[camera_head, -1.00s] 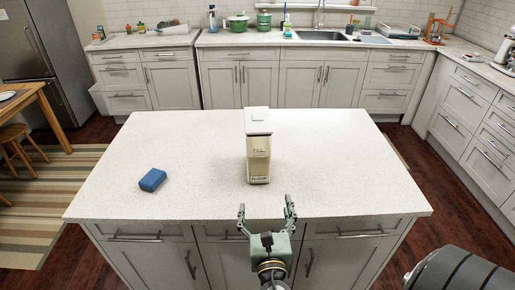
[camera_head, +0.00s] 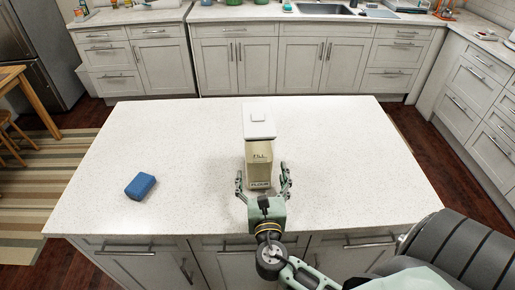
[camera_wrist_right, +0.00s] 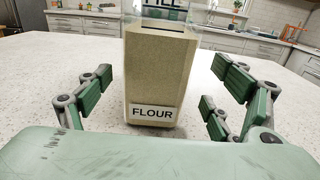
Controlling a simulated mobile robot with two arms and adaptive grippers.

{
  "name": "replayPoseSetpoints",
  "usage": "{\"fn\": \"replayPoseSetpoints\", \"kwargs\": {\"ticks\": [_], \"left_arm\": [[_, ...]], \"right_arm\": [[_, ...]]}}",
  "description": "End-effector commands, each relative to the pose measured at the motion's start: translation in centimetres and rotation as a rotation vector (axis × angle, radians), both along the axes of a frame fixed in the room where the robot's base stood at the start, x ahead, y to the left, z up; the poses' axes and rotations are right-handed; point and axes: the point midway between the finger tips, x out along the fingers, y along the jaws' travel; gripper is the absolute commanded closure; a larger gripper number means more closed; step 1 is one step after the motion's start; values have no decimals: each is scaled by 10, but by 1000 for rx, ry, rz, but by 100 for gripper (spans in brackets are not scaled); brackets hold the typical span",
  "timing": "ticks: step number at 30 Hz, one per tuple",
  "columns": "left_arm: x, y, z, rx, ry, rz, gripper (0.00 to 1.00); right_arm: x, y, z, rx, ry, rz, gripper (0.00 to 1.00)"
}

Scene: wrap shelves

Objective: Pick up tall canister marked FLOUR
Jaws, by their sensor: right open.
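The tall canister marked FLOUR (camera_head: 259,165) stands upright on the white island counter, with a white lid and a tan lower body. It also fills the middle of the right wrist view (camera_wrist_right: 158,75), where its FLOUR label faces me and its top is cut off. My right gripper (camera_head: 264,182) is open at the canister's near side, low over the counter. In the right wrist view its green fingers (camera_wrist_right: 160,92) stand on either side of the canister, with gaps between pads and canister. My left gripper is not in view.
A blue block (camera_head: 140,186) lies on the island counter (camera_head: 180,140) to the left. The counter around the canister is clear. Cabinets with a sink (camera_head: 325,9) run along the back wall. A wooden table (camera_head: 30,95) stands at the far left.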

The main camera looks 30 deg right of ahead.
Motion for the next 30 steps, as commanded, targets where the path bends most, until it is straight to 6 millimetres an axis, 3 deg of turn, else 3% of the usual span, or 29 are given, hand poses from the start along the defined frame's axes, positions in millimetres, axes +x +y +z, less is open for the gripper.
{"fn": "replayPoseSetpoints", "kwargs": {"ticks": [12, 20, 30], "left_arm": [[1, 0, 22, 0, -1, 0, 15], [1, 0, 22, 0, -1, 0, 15], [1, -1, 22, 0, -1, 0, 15]], "right_arm": [[50, -23, 2, -2, 1, 1, 16], [53, -25, 0, 0, 1, 1, 16], [53, -25, 0, 0, 1, 1, 44]]}}
